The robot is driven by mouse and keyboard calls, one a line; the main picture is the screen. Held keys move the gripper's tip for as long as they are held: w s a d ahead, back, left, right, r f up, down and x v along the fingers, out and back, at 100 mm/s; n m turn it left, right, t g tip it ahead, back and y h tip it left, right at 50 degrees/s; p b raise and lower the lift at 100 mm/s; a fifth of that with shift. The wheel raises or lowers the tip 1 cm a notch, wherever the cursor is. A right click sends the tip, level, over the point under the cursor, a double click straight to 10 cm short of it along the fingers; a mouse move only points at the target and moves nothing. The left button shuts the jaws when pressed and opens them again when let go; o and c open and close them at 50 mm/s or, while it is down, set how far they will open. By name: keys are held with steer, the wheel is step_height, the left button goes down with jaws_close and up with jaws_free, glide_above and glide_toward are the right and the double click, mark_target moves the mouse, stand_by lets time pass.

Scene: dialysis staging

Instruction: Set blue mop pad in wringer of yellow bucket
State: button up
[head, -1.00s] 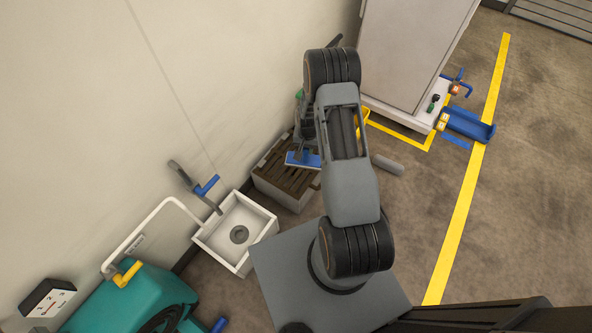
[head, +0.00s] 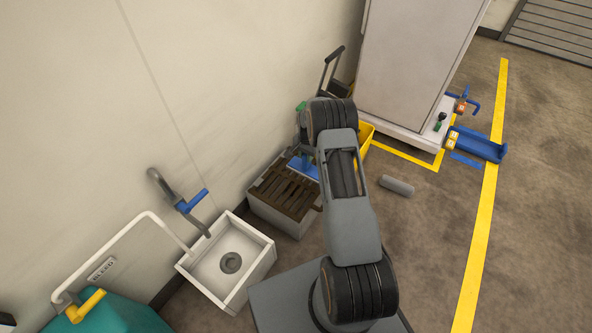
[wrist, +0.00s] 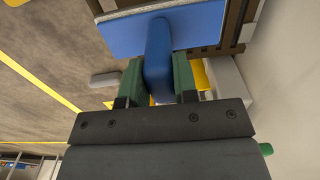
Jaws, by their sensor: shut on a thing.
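The blue mop pad (wrist: 110,35) shows in the wrist view as a flat blue plate with an upright blue grip. My gripper (wrist: 158,82) has its green fingers shut on that grip. In the head view the pad (head: 303,168) is partly hidden by my arm and is over the right part of a slatted brown-topped box. I cannot tell whether it touches the slats. The yellow bucket (head: 364,137) stands beyond my arm, against the white cabinet, mostly hidden. A black frame with a handle (head: 331,70) rises behind it, perhaps the wringer's.
The slatted box (head: 283,214) stands by the wall. A white sink (head: 205,267) with a blue-levered tap is left of it. A grey cylinder (head: 397,186) lies on the floor to the right. A blue tray (head: 476,145) is by the white cabinet (head: 410,70).

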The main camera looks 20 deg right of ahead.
mark_target(296, 164)
steer(key=w+a+f, duration=0.1)
steer(key=f, duration=0.1)
steer(key=w+f+b, duration=0.1)
steer(key=w+a+f+b, duration=0.1)
steer(key=f, duration=0.1)
steer(key=shift+w+a+f, duration=0.15)
steer(key=shift+a+f, duration=0.15)
steer(key=shift+w+a+f+b, duration=0.1)
steer(key=shift+f+b, duration=0.75)
steer(key=shift+f, duration=0.7)
steer(key=shift+f, duration=0.2)
steer(key=o, duration=0.9)
